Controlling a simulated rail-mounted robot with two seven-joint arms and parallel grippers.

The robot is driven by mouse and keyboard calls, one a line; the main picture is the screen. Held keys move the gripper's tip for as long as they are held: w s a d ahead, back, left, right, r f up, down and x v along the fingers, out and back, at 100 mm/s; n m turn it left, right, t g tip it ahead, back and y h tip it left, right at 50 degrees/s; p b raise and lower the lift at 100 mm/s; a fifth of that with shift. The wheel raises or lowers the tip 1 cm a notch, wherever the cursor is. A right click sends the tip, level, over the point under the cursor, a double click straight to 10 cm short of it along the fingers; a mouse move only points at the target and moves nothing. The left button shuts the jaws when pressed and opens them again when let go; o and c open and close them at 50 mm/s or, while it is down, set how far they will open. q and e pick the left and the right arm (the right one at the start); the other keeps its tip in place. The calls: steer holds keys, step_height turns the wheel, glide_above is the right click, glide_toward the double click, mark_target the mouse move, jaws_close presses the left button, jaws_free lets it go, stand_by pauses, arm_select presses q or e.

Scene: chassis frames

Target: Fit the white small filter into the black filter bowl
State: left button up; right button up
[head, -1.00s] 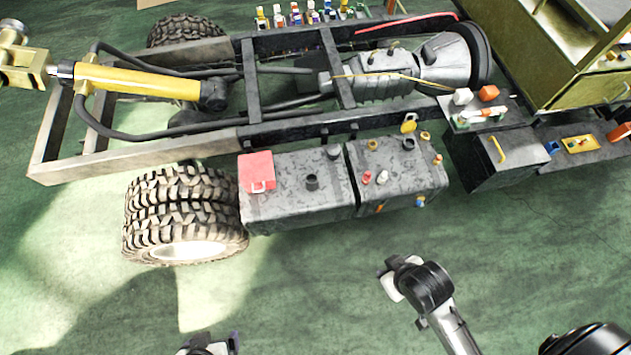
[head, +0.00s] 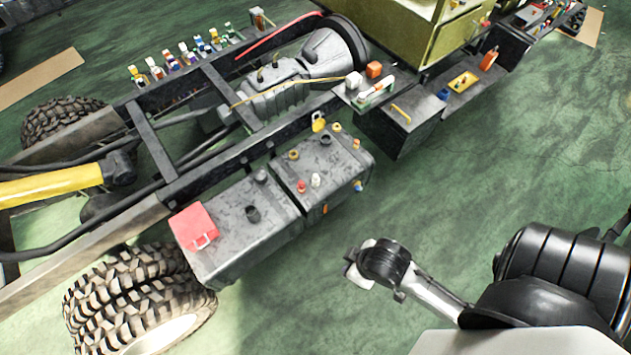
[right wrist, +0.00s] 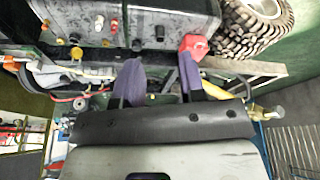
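A small white piece (head: 315,180), perhaps the white small filter, stands upright on the right grey tank beside a small red piece. A short black open cylinder (head: 253,213) stands on the left tank; a smaller black ring-like piece (head: 325,139) is at the back of the right tank. I cannot tell which is the filter bowl. My right gripper (head: 352,268) is over the floor in front of the tanks, apart from them. In the right wrist view its purple fingers (right wrist: 158,72) are spread with nothing between them. My left gripper is out of view.
The tanks (head: 285,235) hang beside the dark chassis rail. A red box (head: 194,227) sits on the left tank. Small yellow pieces are on the right tank. A tyre (head: 130,295) stands at lower left. A black step box (head: 400,115) is to the right. Green floor is clear in front.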

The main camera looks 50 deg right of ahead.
steer(key=o, duration=0.4)
steer(key=shift+d, duration=0.15)
